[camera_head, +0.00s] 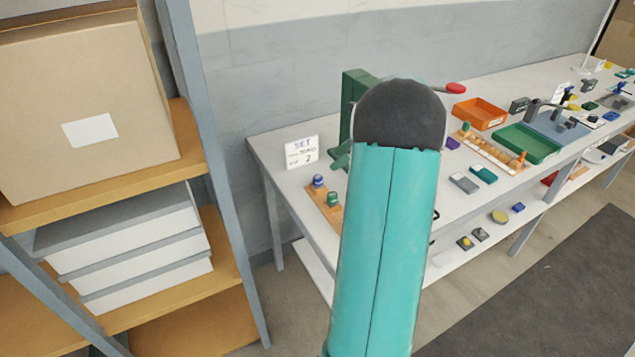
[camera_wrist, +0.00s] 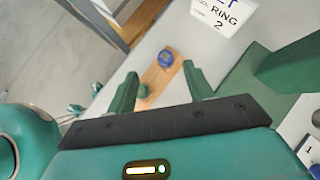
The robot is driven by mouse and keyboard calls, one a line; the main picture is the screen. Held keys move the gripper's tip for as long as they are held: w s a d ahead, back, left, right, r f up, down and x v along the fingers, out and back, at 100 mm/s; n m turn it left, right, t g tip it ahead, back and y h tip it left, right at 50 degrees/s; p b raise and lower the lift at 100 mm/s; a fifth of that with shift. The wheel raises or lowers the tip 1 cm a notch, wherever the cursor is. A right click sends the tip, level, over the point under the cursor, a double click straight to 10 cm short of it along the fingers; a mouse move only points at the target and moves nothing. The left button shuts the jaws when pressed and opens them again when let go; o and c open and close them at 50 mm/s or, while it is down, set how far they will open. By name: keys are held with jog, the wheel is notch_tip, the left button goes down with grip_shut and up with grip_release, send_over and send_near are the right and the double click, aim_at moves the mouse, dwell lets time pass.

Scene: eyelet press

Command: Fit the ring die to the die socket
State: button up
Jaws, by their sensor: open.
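My gripper (camera_wrist: 159,70) is open in the wrist view, its two green fingers apart with nothing held between them. A wooden rack (camera_wrist: 155,80) shows beyond and between the fingers. It carries a blue-topped piece (camera_wrist: 166,58) and a green piece, partly hidden by the left finger. In the head view the same blue piece (camera_head: 318,181) and green piece (camera_head: 333,199) stand upright on the rack. I cannot tell which is the ring die. The green press (camera_head: 353,85) stands behind my arm, which hides most of it. The die socket cannot be made out.
A white card (camera_head: 301,152) reading SET, RING and 2 stands left of the press. To the right lie an orange tray (camera_head: 480,113), a green tray (camera_head: 528,143) and several small blocks. A shelf with a cardboard box (camera_head: 85,100) stands at left.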

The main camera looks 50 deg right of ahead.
aim_at(318, 177)
jog(key=shift+m, duration=0.5)
jog(key=w+f, duration=0.1)
jog(key=f, duration=0.1)
jog(key=w+f, duration=0.2)
jog(key=w+a+f, duration=0.1)
jog(key=f, duration=0.1)
jog(key=shift+w+f, duration=0.25)
jog(key=shift+f, duration=0.1)
jog(key=x, duration=0.5)
jog(key=shift+a+f, duration=0.25)
jog(key=shift+f, duration=0.1)
jog(key=c, duration=1.1)
